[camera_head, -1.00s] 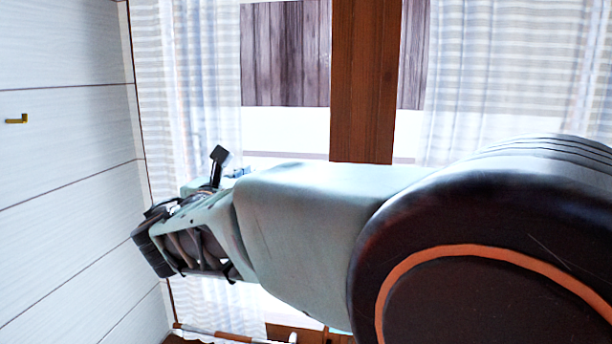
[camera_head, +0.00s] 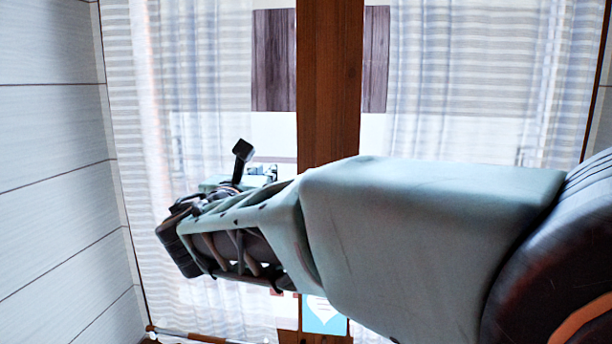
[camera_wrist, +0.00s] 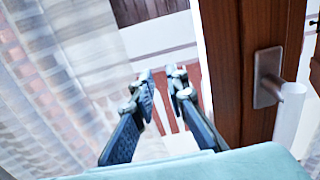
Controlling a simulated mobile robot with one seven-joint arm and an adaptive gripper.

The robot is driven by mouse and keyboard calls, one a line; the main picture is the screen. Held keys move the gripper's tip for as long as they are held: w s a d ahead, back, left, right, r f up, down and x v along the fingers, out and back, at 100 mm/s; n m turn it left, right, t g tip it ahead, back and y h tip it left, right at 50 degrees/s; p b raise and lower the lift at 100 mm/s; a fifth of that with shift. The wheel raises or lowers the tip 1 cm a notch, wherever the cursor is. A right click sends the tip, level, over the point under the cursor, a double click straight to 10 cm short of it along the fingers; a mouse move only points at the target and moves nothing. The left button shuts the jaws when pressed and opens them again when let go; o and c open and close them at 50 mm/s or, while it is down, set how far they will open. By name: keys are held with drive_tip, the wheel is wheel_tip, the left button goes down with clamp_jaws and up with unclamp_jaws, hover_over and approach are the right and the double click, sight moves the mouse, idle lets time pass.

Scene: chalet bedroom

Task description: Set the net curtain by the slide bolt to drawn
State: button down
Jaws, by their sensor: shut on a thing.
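A sheer striped net curtain (camera_head: 205,60) hangs over the left side of the window, with its inner edge a short gap from the brown window post. It also fills the left of the wrist view (camera_wrist: 75,70). My gripper (camera_wrist: 163,84) is shut on this curtain near its inner edge; the small grip point itself is hard to make out. In the head view my arm hides the fingers. A second net curtain (camera_head: 470,70) covers the right side of the window. A metal plate with a pale lever (camera_wrist: 268,78) is on the brown frame; I cannot tell whether it is the slide bolt.
The brown window post (camera_head: 330,80) stands between the curtains, close to my gripper's right in the wrist view. A white panelled wall (camera_head: 50,150) closes the left side. A pale rail (camera_head: 200,337) shows low down. Bare glass shows beside the post.

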sight(263, 121)
drive_tip(key=shift+d, duration=0.25)
drive_tip(key=c, duration=1.9)
unclamp_jaws()
wheel_tip(263, 121, up, 10)
drive_tip(key=shift+r, duration=0.1)
drive_tip(key=shift+c, duration=0.2)
